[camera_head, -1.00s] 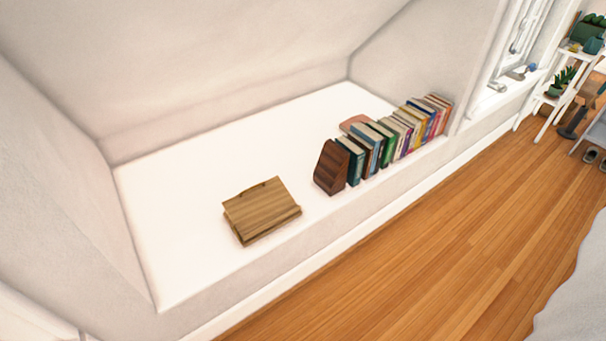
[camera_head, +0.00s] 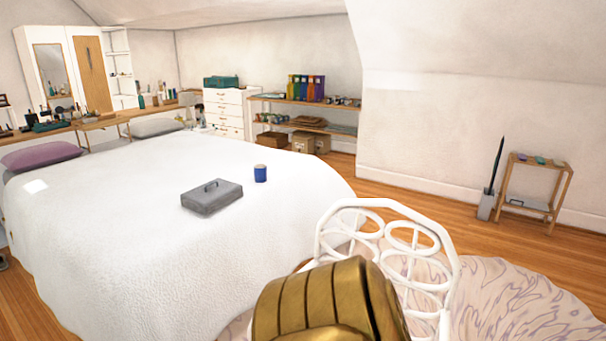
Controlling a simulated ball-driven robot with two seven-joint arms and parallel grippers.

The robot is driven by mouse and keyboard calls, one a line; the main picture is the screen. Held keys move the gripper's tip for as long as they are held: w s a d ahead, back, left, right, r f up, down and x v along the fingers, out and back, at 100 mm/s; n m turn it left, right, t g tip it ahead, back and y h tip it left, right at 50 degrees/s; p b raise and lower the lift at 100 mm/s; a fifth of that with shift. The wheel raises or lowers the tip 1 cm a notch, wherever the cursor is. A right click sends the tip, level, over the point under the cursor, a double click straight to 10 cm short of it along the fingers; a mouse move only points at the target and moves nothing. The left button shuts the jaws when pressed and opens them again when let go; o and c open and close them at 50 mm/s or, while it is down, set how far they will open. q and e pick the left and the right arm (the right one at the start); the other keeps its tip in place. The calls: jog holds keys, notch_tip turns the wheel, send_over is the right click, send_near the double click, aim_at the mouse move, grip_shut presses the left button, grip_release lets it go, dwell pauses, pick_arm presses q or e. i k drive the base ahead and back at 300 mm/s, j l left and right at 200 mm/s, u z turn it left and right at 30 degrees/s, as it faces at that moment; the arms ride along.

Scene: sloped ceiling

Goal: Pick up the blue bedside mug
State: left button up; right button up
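A small blue mug (camera_head: 260,174) stands upright on the white bed (camera_head: 110,235), near its right side. A grey box with a handle on its lid (camera_head: 211,197) sits just left of and in front of the mug, apart from it. Neither of my grippers is in view, and nothing touches the mug.
A white chair (camera_head: 445,277) with a gold cushion (camera_head: 325,305) stands at the front, on a patterned rug (camera_head: 530,310). A small wooden rack (camera_head: 537,183) stands at the right wall. Open wood floor (camera_head: 415,198) lies right of the bed.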

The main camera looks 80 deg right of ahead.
aim_at(261, 172)
jog(key=z, duration=2.4)
